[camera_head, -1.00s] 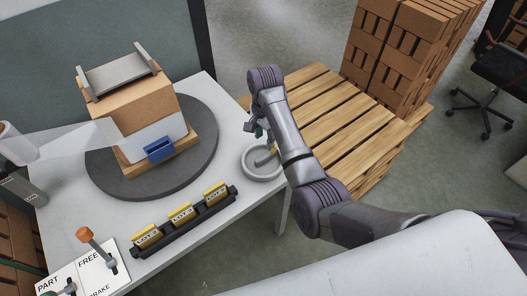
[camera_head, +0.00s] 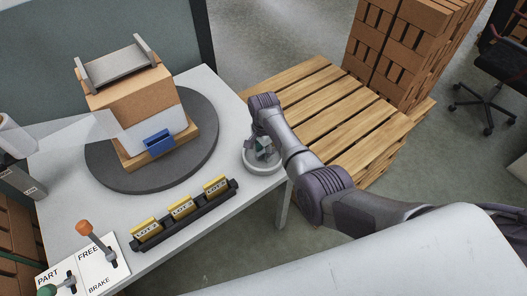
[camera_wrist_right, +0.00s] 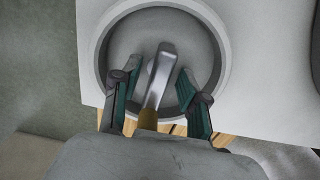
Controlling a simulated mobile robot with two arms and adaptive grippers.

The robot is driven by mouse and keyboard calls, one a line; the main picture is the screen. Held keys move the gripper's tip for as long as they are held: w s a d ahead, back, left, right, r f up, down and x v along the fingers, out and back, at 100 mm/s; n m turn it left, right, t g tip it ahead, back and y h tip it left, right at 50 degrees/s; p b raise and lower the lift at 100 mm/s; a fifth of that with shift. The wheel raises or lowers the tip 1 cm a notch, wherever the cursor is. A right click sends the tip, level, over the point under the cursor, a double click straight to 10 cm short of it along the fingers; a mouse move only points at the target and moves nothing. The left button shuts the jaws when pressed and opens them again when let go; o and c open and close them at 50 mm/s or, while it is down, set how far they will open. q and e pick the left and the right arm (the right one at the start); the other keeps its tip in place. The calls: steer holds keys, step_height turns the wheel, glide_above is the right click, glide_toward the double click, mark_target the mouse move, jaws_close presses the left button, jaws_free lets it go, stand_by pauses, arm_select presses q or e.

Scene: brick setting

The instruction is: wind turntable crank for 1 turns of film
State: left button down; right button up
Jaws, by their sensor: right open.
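The dark grey turntable (camera_head: 206,150) carries a brown carton (camera_head: 140,97) partly wrapped in whitish film, with a blue clip-like piece (camera_head: 158,141) on its front. A film strip (camera_head: 80,137) runs from the carton left to a white film roll (camera_head: 12,138). The round grey crank base (camera_head: 264,171) is at the table's right edge; its crank arm (camera_wrist_right: 160,72) and yellow handle (camera_wrist_right: 148,119) show in the right wrist view. My right gripper (camera_head: 262,147) is open over the crank. Its green-padded fingers (camera_wrist_right: 155,88) stand on either side of the crank arm, apparently apart from it. My left gripper is out of view.
A black rack (camera_head: 186,219) with several yellow lot blocks lies on the table's front side. A lever panel (camera_head: 85,266) with an orange-knobbed lever stands front left.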

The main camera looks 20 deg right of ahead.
steer(key=shift+f, duration=0.15)
steer(key=shift+c, duration=0.2)
jaws_close()
steer(key=shift+n, duration=0.3)
